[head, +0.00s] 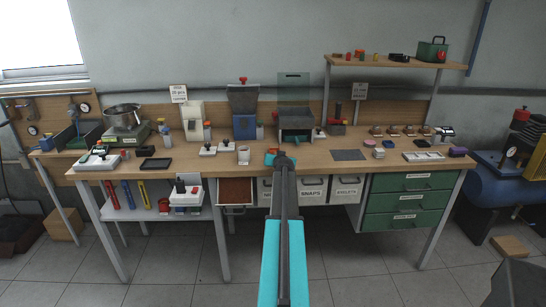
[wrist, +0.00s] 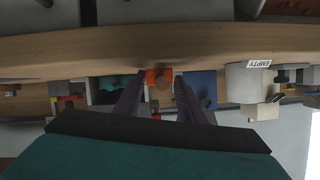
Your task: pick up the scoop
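I cannot pick out a scoop with certainty in either view. My gripper (head: 283,158) reaches forward over the front of the workbench (head: 330,160). In the wrist view, which looks upside down, the two dark fingers of my gripper (wrist: 162,77) stand apart with a gap between them. A small orange piece (wrist: 160,76) shows in that gap, and I cannot tell its distance. A blue piece (wrist: 203,86) is just right of the fingers. In the head view a small teal piece (head: 270,159) lies left of the fingertips. My arm hides part of the bench there.
A light cup (head: 243,155) stands on the bench, left of my gripper. An open drawer (head: 236,190) with brown contents juts out below it. Labelled bins (head: 312,190) hang under the bench edge.

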